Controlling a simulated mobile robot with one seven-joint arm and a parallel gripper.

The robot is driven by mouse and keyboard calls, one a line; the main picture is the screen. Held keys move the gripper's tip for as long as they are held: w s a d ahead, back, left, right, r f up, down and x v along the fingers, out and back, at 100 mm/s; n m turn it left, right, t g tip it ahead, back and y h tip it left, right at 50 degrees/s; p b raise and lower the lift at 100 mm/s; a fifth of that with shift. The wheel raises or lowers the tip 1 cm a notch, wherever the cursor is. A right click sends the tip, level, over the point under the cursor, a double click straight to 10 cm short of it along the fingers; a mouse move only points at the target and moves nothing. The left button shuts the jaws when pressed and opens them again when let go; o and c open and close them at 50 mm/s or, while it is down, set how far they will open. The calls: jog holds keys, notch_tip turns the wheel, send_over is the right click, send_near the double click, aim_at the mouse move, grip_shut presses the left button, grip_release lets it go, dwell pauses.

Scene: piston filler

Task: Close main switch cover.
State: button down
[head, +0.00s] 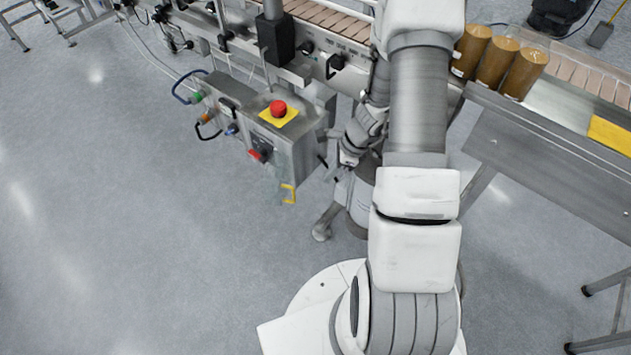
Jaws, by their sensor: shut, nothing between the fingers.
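The steel control box (300,148) stands left of my arm, with a red and black main switch (260,151) on its front face. A clear cover with a yellow edge (290,193) hangs below the main switch, swung down away from it. The clear part is faint against the floor. My gripper (346,160) is small in the view, to the right of the box and apart from the cover. It is shut and empty. Part of my wrist is hidden behind my forearm.
A red emergency stop on a yellow plate (278,109) sits on top of the box. Cables and coloured connectors (203,112) stick out on its left. A conveyor (340,22) runs behind. Brown containers (497,60) stand at the right. The floor at left is clear.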

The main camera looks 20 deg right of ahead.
aim_at(284, 180)
jog(key=w+a+f+b, duration=0.3)
jog(key=a+f, duration=0.3)
jog(key=f, duration=0.2)
jog(key=shift+a+f+b, duration=0.2)
jog(key=shift+a+b, duration=0.1)
jog(key=shift+a, duration=0.05)
jog(key=shift+a, duration=0.1)
jog(key=shift+a, duration=0.2)
